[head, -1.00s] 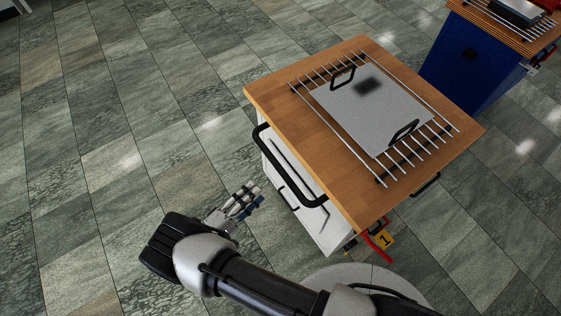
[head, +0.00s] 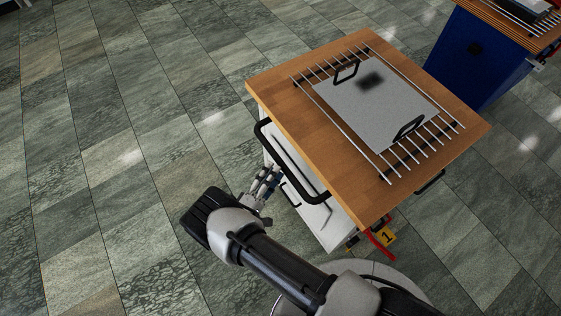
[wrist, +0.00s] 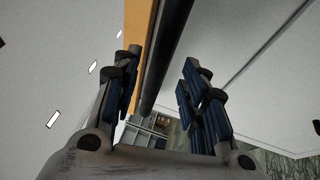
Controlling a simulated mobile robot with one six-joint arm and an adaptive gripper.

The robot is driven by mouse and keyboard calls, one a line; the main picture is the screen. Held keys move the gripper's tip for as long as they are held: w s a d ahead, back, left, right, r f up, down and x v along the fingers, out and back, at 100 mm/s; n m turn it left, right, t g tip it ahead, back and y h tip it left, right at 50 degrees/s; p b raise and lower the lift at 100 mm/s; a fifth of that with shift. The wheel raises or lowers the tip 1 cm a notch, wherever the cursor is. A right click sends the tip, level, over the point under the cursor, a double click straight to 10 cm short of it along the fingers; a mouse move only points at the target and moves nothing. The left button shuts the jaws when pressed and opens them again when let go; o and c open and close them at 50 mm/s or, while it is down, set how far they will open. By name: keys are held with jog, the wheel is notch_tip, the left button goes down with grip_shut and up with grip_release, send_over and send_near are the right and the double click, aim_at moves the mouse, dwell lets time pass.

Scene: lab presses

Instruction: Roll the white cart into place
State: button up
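The white cart (head: 332,219) has a wooden top (head: 285,87) and a black push handle (head: 291,172) along its left side. My gripper (head: 266,183) is beside that side, close to the handle in the head view. In the wrist view my gripper (wrist: 163,85) is open, its two blue-padded fingers wide apart. The black handle bar (wrist: 165,48) shows ahead, in the gap between the fingers, with the wooden edge (wrist: 139,20) beside it. I see no contact between fingers and bar.
A metal plate (head: 385,105) with two black handles lies on a rod rack (head: 451,122) on the cart top. A yellow tag marked 1 (head: 386,237) is at its lower corner. A blue cart (head: 476,58) stands at upper right. The floor at left is clear.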

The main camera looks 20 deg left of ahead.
aim_at(280, 162)
jog(key=x, duration=0.5)
jog(key=shift+w+b, duration=0.1)
jog(key=shift+b, duration=0.2)
jog(key=shift+c, duration=0.6)
grip_shut()
